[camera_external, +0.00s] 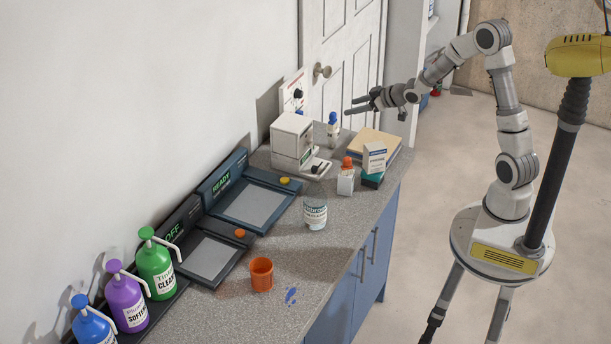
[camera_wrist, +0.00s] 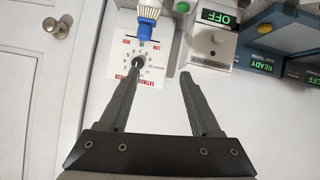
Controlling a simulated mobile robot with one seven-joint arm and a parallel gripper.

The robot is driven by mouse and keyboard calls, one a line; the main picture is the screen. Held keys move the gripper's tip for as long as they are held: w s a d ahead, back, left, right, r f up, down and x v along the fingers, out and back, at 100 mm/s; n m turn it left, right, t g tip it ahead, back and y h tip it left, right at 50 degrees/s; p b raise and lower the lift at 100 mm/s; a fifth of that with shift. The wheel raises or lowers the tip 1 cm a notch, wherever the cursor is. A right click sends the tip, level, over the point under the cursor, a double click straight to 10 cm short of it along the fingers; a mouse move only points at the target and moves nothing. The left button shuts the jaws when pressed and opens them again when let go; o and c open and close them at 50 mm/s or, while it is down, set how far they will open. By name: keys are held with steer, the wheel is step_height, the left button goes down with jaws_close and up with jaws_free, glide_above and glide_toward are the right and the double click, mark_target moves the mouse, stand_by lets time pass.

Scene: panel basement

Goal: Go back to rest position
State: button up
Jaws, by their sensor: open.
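My gripper (camera_external: 357,105) is open and empty, held in the air above the far end of the counter (camera_external: 280,258). In the wrist view its two fingers (camera_wrist: 160,70) are spread apart with nothing between them. Beyond the fingers the wrist view shows a white dial panel (camera_wrist: 137,65) with a black knob, and a blue-topped bottle (camera_wrist: 145,27) at the top. That blue-topped bottle (camera_external: 333,128) stands on the counter a little below and left of my gripper in the external view.
A white machine (camera_external: 290,140), books (camera_external: 375,146), small boxes (camera_external: 374,160), a clear jar (camera_external: 315,213) and an orange cup (camera_external: 261,274) stand on the counter. Two READY/OFF stations (camera_external: 250,205) and pump bottles (camera_external: 155,265) line the wall. A door (camera_external: 345,60) is behind. Floor at right is open.

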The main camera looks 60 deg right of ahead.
steer(key=s+a+r+g, duration=0.3)
steer(key=s+a+r, duration=0.9)
steer(key=s+a+g, duration=0.1)
steer(key=s+a, duration=0.1)
steer(key=s, duration=0.8)
steer(key=s+a+g, duration=0.2)
steer(key=s, duration=0.8)
steer(key=shift+s+f+m+y, duration=0.15)
steer(key=shift+s+m+y, duration=0.15)
steer(key=shift+m+y, duration=0.1)
